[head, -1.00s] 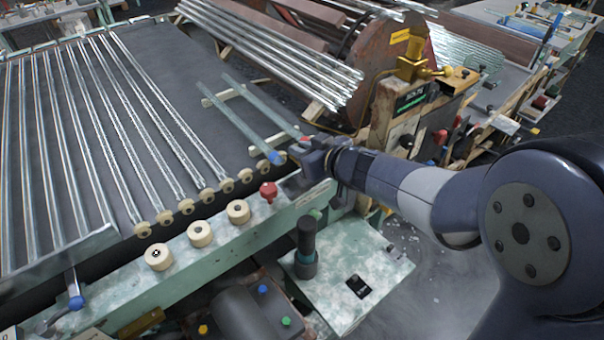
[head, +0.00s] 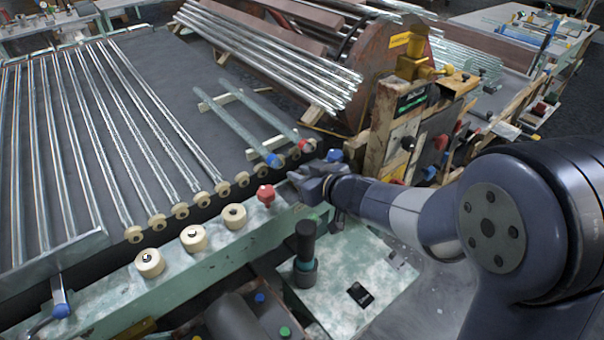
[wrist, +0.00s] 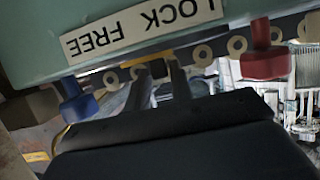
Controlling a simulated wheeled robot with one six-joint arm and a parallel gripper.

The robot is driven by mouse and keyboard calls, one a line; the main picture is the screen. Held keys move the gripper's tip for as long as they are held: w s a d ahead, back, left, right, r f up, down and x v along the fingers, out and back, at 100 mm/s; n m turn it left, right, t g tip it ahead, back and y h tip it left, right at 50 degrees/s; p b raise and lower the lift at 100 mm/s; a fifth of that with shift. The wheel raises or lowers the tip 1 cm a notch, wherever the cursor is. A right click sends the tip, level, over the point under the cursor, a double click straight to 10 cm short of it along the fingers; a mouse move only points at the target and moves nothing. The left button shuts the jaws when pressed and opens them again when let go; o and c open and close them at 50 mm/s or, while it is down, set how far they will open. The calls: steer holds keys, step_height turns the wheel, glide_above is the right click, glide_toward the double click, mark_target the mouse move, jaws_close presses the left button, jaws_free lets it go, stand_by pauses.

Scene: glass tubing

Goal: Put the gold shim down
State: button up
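My gripper (head: 300,181) is at the right end of the green bench rail (head: 165,262), just right of a red knob (head: 265,195). In the head view its fingers are small and dark, and no shim can be made out in them. In the wrist view two grey fingers (wrist: 159,84) point away from me below a "LOCK FREE" label (wrist: 145,27). A thin gold-yellow strip (wrist: 129,64) shows by their tips. It may be the gold shim, but I cannot tell whether the fingers hold it or it lies behind them.
Two bars, one blue-tipped (head: 235,125) and one red-tipped (head: 270,118), lie beyond the gripper. Cream rollers (head: 194,238) line the rail. A dark upright handle (head: 305,243) stands on the speckled plate (head: 340,280) below. A wooden stand (head: 385,135) is close on the right.

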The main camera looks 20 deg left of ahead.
steer(key=o, duration=0.3)
steer(key=shift+d+r, duration=0.1)
steer(key=shift+r, duration=0.2)
steer(key=p+v, duration=0.2)
steer(key=v, duration=0.9)
steer(key=shift+s+d+p, duration=0.3)
steer(key=shift+s+p, duration=0.05)
